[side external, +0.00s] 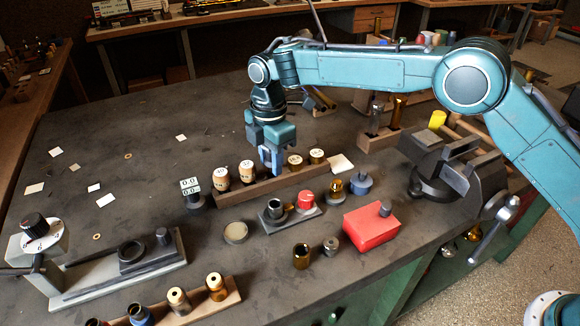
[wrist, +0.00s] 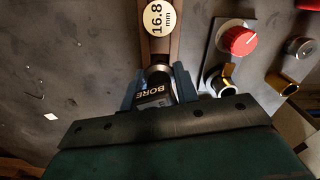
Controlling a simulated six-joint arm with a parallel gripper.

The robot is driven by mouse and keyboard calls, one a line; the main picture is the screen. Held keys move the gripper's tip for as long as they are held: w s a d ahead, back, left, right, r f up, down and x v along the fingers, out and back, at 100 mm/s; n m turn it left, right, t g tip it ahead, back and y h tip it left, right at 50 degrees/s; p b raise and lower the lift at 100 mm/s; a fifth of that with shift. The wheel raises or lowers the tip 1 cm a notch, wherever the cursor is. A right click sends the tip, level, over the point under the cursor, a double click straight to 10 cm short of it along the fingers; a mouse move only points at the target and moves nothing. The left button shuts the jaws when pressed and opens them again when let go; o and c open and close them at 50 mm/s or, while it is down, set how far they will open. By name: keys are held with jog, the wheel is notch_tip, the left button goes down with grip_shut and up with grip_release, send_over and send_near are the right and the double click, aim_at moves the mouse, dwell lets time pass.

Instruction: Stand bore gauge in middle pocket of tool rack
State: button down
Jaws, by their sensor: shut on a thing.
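My gripper (side external: 270,170) is over the middle of a long wooden rack (side external: 235,195). It is shut on a dark piece lettered "BORE", the bore gauge (wrist: 153,97), which shows between the fingers in the wrist view. In the side view the fingers mostly hide it. Two pale round-topped pieces (side external: 247,172) stand in the rack to the left of the gripper, and two gold-topped ones (side external: 295,161) to the right. A disc marked "16.8 mm" (wrist: 159,18) tops the nearest rack piece in the wrist view. I cannot tell whether the gauge's lower end is inside a pocket.
A small display (side external: 190,187) stands left of the rack. In front are a plate with a red knob (side external: 306,197) and a red box (side external: 371,229). A wooden block with upright tools (side external: 380,140) and a dark vise (side external: 450,165) are at right.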

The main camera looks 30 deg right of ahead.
jog(key=shift+f, duration=0.8)
jog(key=shift+r, duration=0.5)
jog(key=shift+r, duration=0.3)
jog(key=shift+f, duration=0.4)
dwell(2.4)
jog(key=shift+r, duration=0.35)
jog(key=shift+r, duration=0.15)
